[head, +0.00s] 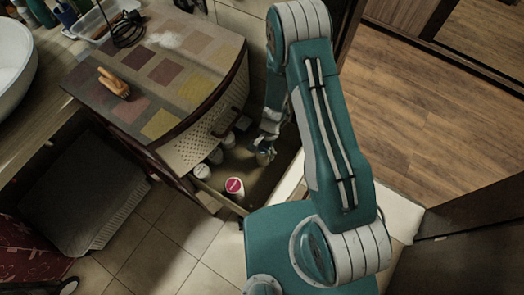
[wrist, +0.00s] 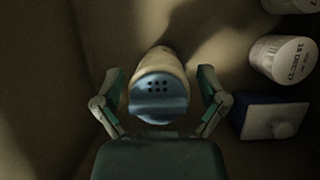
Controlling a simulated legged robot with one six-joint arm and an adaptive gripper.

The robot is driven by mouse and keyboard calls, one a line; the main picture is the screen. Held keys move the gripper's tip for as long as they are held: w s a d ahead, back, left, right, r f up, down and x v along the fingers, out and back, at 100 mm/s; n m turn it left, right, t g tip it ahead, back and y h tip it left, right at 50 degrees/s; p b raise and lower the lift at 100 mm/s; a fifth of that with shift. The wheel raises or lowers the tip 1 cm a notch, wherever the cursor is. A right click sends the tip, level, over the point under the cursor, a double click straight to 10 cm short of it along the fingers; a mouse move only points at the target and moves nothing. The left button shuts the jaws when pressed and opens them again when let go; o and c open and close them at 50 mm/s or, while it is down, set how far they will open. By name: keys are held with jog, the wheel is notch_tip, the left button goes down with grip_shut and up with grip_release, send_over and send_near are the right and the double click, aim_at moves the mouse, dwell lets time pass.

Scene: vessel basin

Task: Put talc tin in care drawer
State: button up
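The talc tin (wrist: 158,85), pale with a blue perforated lid, stands between my fingers in the wrist view. My gripper (wrist: 160,98) is open around it, with a gap visible on each side. In the head view my gripper (head: 265,146) is low inside the open care drawer (head: 258,182), near its right side. The tin shows only as a small shape (head: 265,158) there, partly hidden by my gripper. The drawer's brown floor and walls surround the tin in the wrist view.
White tubs (head: 203,171) and a pink-lidded jar (head: 235,186) stand left of my gripper in the drawer. The wrist view shows a white tub (wrist: 285,58) and a blue box (wrist: 268,115) at right. A wooden object (head: 114,83) lies on the cabinet top (head: 185,50).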

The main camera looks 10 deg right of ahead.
jog(key=shift+r, duration=0.15)
jog(key=w+d+r+n+t, duration=0.1)
jog(key=w+d+r, duration=0.1)
jog(key=r, duration=0.9)
jog(key=w+d+r+n+t, duration=0.1)
jog(key=w+d+r, duration=0.15)
jog(key=r, duration=0.85)
jog(key=s+d+r+n+t+h, duration=0.1)
jog(key=s+d+r+n+t, duration=0.1)
jog(key=s+r, duration=0.6)
jog(key=s+d+r+n+t+h, duration=0.1)
jog(key=s+d+r+n+t, duration=0.2)
jog(key=s+r, duration=0.5)
notch_tip(320, 180, up, 9)
jog(key=shift+s+d+f+n+t+h, duration=0.1)
jog(key=shift+s+d+n+t+h, duration=0.25)
jog(key=shift+d+t, duration=0.65)
jog(key=shift+a, duration=0.15)
